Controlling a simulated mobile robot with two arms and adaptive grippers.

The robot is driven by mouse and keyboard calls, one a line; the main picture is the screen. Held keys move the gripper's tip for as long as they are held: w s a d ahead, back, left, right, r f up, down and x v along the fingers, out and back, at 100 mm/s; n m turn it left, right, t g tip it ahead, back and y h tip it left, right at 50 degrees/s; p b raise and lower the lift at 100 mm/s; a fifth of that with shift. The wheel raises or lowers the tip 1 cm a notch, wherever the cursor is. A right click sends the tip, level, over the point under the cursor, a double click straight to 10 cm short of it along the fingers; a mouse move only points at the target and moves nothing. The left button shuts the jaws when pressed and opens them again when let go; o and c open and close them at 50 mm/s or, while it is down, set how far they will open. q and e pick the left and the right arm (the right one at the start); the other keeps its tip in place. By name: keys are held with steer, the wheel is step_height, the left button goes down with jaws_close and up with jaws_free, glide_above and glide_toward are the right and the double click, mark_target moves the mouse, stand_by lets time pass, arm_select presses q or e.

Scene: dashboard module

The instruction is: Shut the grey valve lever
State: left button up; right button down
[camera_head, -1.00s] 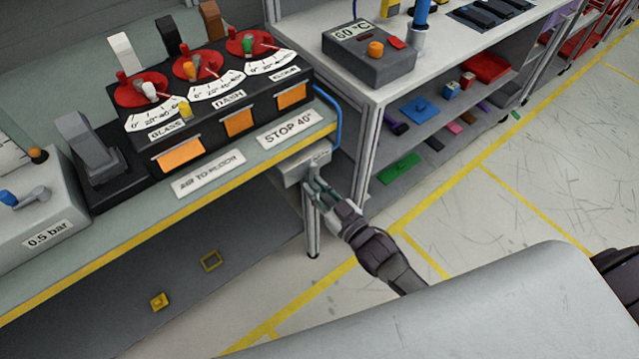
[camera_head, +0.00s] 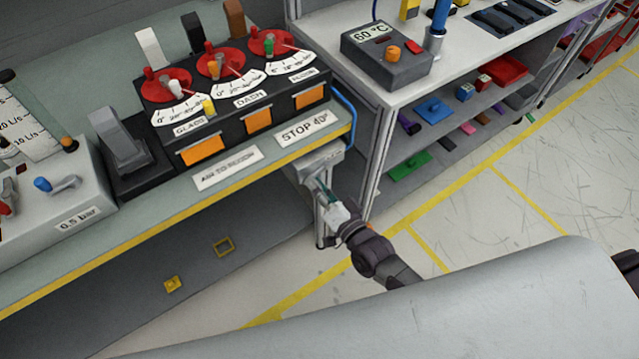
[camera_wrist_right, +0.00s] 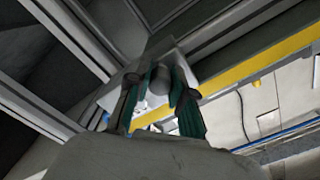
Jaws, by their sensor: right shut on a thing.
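A grey valve block (camera_head: 316,162) hangs under the bench's right front corner; it also shows in the wrist view (camera_wrist_right: 115,98). My right gripper (camera_head: 325,190) is just below it, in front of the bench leg. In the wrist view, my right gripper's (camera_wrist_right: 156,88) teal-padded fingers stand either side of a rounded grey lever (camera_wrist_right: 159,80) and are shut on it. The fingers hide part of the lever, and its exact angle is hard to tell. My left gripper is not in view.
The bench's yellow front edge (camera_head: 190,213) runs just above and left of my right gripper. A blue hose (camera_head: 347,112) bends around the bench corner. A shelved side table (camera_head: 385,92) stands close on the right. Open floor (camera_head: 480,215) lies at the right.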

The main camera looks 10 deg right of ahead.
steer(key=r+m, duration=0.1)
steer(key=m, duration=0.1)
steer(key=shift+a+r+m, duration=0.2)
steer(key=shift+r+m, duration=0.2)
steer(key=shift+r+m+p, duration=0.25)
steer(key=shift+m+p, duration=0.05)
steer(key=shift+m, duration=0.3)
steer(key=shift+w+d+r, duration=0.1)
steer(key=c, duration=1)
jaws_free()
steer(key=shift+f, duration=0.2)
steer(key=shift+s, duration=0.2)
steer(key=v, duration=1.1)
steer(key=shift+s+d+r, duration=0.1)
steer(key=shift+s+d, duration=0.05)
steer(key=shift+s, duration=0.25)
